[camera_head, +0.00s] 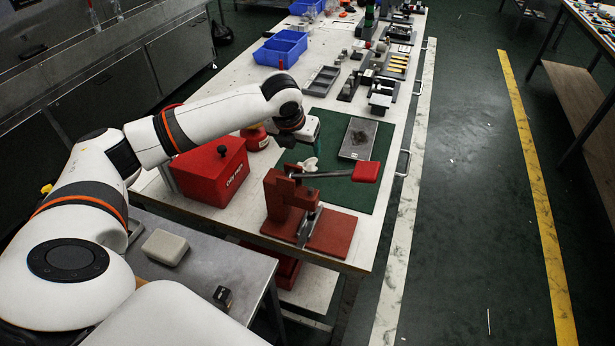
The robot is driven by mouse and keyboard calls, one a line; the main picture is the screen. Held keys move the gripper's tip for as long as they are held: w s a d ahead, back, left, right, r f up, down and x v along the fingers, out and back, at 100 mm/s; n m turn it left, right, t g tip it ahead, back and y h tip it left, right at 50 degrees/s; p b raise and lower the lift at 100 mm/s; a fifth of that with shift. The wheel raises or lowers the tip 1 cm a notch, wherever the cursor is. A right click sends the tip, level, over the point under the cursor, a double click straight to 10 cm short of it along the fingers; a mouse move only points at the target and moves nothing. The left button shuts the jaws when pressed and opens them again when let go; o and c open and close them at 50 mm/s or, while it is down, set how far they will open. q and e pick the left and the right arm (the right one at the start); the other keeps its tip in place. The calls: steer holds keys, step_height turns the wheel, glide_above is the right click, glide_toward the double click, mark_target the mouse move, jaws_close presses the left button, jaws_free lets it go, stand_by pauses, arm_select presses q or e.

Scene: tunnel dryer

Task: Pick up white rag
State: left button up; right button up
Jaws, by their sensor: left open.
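A small crumpled white thing, which looks like the white rag (309,163), lies on the green mat (334,125) on the long workbench. My left gripper (313,146) is just above and behind it, pointing down, with its jaws open. It is small in the picture, and I cannot tell whether a fingertip touches the rag. The red lever of a press partly covers the mat just in front of the rag. My right gripper is not in view.
A red press with a lever (309,215) stands at the bench's near end. A red box (212,172) is left of the mat. A grey metal plate (358,138) lies on the mat. Blue bins (281,48) and several tools fill the far bench.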

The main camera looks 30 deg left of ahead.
mark_target(307, 165)
arm_select(q)
steer(key=x, duration=1.2)
steer(key=shift+w, duration=0.3)
steer(key=c, duration=1.1)
